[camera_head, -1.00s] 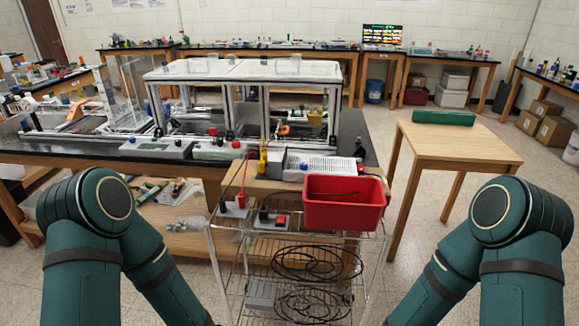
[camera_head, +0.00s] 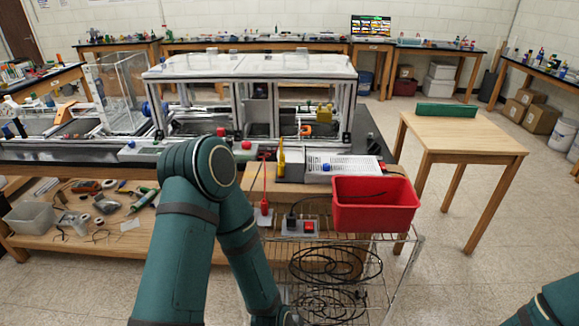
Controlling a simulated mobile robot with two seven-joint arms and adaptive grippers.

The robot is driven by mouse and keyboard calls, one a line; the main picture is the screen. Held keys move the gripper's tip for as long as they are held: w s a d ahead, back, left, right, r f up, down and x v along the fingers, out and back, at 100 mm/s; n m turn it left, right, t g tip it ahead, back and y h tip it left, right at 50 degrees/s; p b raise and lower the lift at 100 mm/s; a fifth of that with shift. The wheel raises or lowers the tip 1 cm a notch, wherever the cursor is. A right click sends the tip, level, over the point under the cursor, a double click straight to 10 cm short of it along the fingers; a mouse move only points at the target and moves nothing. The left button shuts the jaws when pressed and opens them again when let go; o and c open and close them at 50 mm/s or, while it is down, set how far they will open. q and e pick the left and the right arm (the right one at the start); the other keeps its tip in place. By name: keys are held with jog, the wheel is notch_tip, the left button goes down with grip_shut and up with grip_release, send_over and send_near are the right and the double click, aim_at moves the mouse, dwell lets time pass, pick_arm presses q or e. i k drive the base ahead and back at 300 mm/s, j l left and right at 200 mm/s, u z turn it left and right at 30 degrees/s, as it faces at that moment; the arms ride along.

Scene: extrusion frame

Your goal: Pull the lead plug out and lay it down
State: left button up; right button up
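A red lead (camera_head: 264,185) runs down from the bench to a small grey socket box at the front left of the cart top. Beside it, a grey socket strip (camera_head: 300,228) holds a black plug (camera_head: 291,220) and has a red switch (camera_head: 309,226). I cannot tell for certain which of these is the lead plug. Both look seated. My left arm reaches in from the left in front of the bench and bends down beside the cart; its gripper is out of the picture. Only a bit of my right arm shows at the lower right corner, without its gripper.
A red bin (camera_head: 374,212) stands on the right of the wire cart (camera_head: 400,262), with coiled black cables on its lower shelves. A white perforated box (camera_head: 343,169) and a yellow piece (camera_head: 281,158) sit behind.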

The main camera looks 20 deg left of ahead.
aim_at(281, 165)
jog(key=k+j+z, duration=0.1)
jog(key=j+z, duration=0.2)
jog(key=j, duration=1.25)
jog(key=k+j+z, duration=0.1)
jog(key=j, duration=0.55)
jog(key=k+j, duration=0.15)
jog(key=j, duration=0.45)
jog(key=k+j, duration=0.1)
jog(key=j, duration=0.5)
jog(key=i+z, duration=0.05)
